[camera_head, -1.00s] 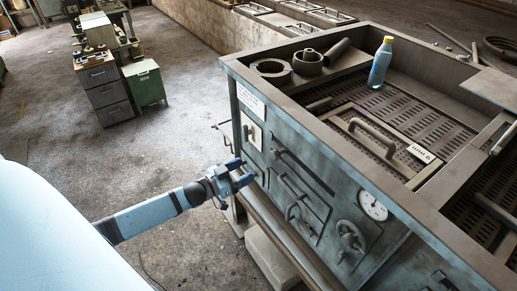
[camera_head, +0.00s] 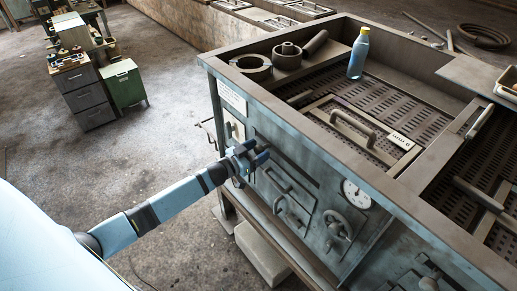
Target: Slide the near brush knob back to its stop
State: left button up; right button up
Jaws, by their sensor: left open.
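The machine's blue-grey front panel (camera_head: 318,190) carries several handles and fittings, and I cannot tell for sure which is the near brush knob. A light plate with a small knob (camera_head: 236,130) sits at the panel's left end. A long bar handle (camera_head: 277,181) lies right of my left gripper. My left gripper (camera_head: 260,156) is open, in front of the upper left of the panel, and hides part of it. Nothing shows between its fingers. Whether they touch the panel, I cannot tell. My right gripper is not in view.
A round gauge (camera_head: 356,194) and a lever handle (camera_head: 338,226) sit further right on the panel. A blue bottle (camera_head: 358,54) and metal rings (camera_head: 250,66) stand on top. A ledge (camera_head: 262,224) runs below the panel. The floor at left is open, up to some drawer cabinets (camera_head: 86,98).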

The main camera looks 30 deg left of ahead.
pick_arm(q)
jog(key=shift+w+d, duration=0.15)
jog(key=shift+w, duration=0.2)
grip_shut()
jog(key=a, duration=0.1)
jog(key=w+a, duration=0.1)
jog(key=a, duration=0.2)
jog(key=shift+w+a, duration=0.3)
jog(key=shift+a, duration=0.05)
jog(key=shift+c, duration=1.2)
grip_release()
jog(key=shift+r, duration=0.1)
jog(key=shift+o, duration=1.2)
jog(key=shift+a, duration=0.1)
